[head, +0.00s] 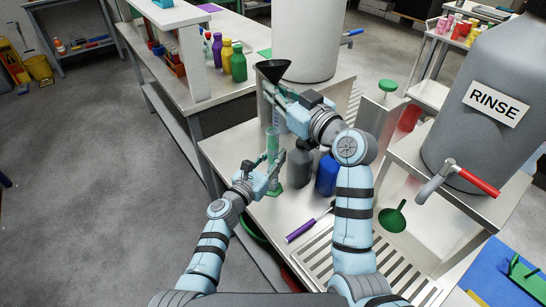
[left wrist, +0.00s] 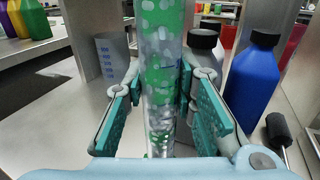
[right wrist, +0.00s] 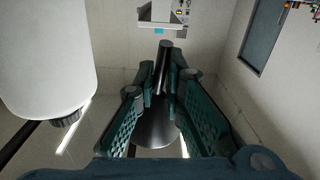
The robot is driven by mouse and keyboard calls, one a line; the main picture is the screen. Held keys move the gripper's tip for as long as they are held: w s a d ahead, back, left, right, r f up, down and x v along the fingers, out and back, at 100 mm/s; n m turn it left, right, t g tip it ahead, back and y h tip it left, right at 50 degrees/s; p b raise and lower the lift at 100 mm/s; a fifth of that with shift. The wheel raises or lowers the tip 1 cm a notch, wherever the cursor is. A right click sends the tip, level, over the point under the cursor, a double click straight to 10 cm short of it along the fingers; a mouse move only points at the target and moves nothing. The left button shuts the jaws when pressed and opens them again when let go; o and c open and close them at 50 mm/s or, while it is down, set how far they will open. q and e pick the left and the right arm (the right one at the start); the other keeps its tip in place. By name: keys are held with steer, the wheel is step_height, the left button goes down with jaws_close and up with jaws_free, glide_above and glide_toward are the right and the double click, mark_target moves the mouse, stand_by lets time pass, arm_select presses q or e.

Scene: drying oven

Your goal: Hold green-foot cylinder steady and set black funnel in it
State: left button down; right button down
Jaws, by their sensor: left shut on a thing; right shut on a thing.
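The clear green-foot cylinder (head: 272,142) stands upright on the steel bench, with its green foot (head: 273,191) low in the head view. My left gripper (head: 274,172) is shut around its lower part; in the left wrist view the cylinder (left wrist: 160,50) rises between the two fingers. The black funnel (head: 272,68) is mouth up, above the cylinder's top in the head view. My right gripper (head: 275,92) is shut on it; in the right wrist view the funnel's stem (right wrist: 165,60) and cone (right wrist: 157,128) show between the fingers. The stem tip appears free of the cylinder.
A grey bottle (head: 300,166) and a blue bottle (head: 327,175) stand just right of the cylinder. A blue-marked beaker (left wrist: 112,55) is behind it. A purple-handled brush (head: 308,230) lies in front. A green funnel (head: 392,217) and the RINSE tank (head: 485,140) are at right.

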steer(key=shift+f, duration=0.35)
steer(key=shift+w+a+f+n+t+y, duration=0.15)
steer(key=shift+w+f+n+t+y, duration=0.2)
steer(key=shift+f+t+y, duration=0.25)
steer(key=shift+w+a+f+n+t+y, duration=0.1)
steer(key=shift+w+f+n+t+y, duration=0.15)
steer(key=shift+w+f+t+y, duration=0.3)
steer(key=shift+s+f, duration=0.1)
steer(key=shift+f, duration=2.3)
steer(key=shift+f, duration=0.35)
